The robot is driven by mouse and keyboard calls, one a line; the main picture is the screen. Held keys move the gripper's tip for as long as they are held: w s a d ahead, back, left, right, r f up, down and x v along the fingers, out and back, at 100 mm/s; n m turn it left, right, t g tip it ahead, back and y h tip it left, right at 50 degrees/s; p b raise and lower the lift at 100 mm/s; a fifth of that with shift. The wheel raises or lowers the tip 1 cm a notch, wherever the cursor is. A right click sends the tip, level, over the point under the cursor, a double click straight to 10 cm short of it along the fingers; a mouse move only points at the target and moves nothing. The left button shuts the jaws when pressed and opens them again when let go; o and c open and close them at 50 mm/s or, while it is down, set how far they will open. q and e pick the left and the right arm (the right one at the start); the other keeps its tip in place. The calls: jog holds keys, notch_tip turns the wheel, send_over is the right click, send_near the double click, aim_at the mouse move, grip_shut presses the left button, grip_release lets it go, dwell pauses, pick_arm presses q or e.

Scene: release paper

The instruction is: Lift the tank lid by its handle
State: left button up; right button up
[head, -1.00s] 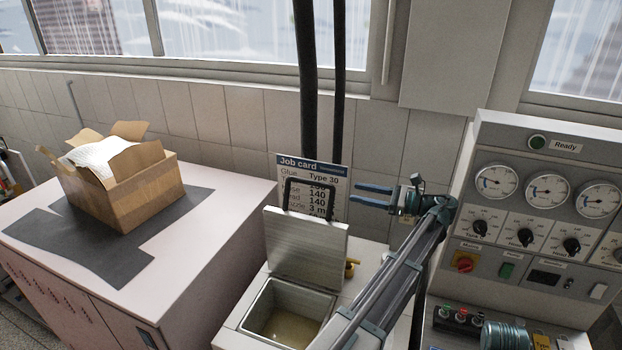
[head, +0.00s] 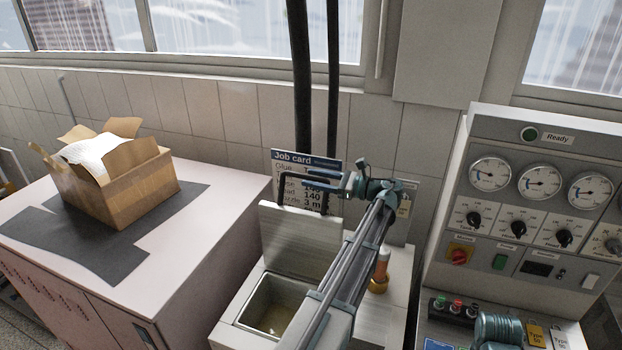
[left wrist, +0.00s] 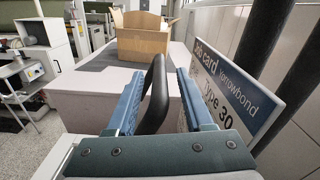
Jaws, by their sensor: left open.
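The tank lid (head: 300,245) is a grey metal plate standing raised behind the open tank (head: 243,303), which holds a yellowish liquid. Its black handle (head: 283,190) rises from the lid's top edge, partly hidden by my left gripper. My left gripper (head: 318,180) is open at the handle, in front of the job card. In the left wrist view, the handle (left wrist: 156,88) stands between the two blue fingers (left wrist: 160,74). My right gripper is not in view.
The job card (head: 290,165) stands close behind the handle; it is also close beside the right finger in the wrist view. A control panel (head: 510,215) stands on the right. An open cardboard box (head: 130,195) sits on the pink cabinet (head: 215,230) at left.

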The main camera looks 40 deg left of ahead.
pick_arm(q)
jog(key=shift+s+a, duration=0.15)
jog(key=shift+a, duration=0.4)
grip_shut()
dwell(1.1)
